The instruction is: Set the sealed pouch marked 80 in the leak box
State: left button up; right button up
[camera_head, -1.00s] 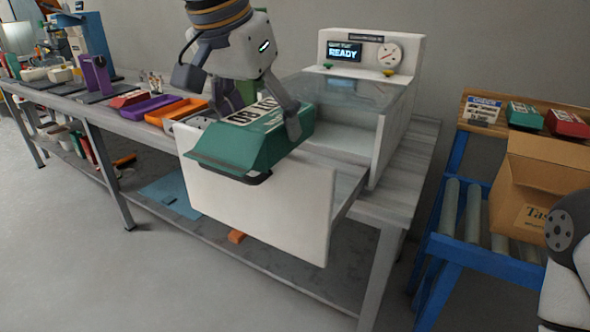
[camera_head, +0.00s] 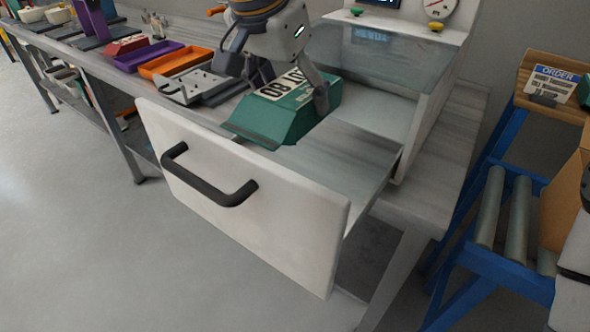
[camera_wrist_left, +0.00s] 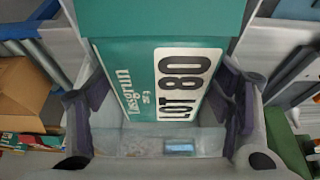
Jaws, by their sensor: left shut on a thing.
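The green pouch (camera_head: 290,118) has a white label reading "LOT 80", which also shows large in the left wrist view (camera_wrist_left: 184,85). My left gripper (camera_head: 288,90) is shut on the pouch, one finger at each side. The pouch is over the open drawer (camera_head: 345,155) of the leak box (camera_head: 385,60), behind the drawer's white front panel (camera_head: 240,195) with its dark handle. I cannot tell whether the pouch touches the drawer floor. My right gripper is not in view.
An orange tray (camera_head: 176,61) and a purple tray (camera_head: 148,55) lie on the bench left of the drawer. At right stand a blue roller stand (camera_head: 490,215), an order card (camera_head: 552,84) and part of a cardboard box (camera_head: 563,200).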

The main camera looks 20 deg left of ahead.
aim_at(272, 100)
pick_arm(q)
jog(key=f, duration=1)
jog(key=shift+w+f, duration=0.3)
jog(key=shift+f, duration=0.6)
jog(key=o, duration=0.9)
jog(key=v, duration=1.1)
jog(key=shift+d+r, duration=0.2)
jog(key=shift+r, duration=0.2)
jog(key=shift+s+a+r, duration=0.15)
jog(key=shift+a+r, duration=0.05)
jog(key=shift+r, duration=0.5)
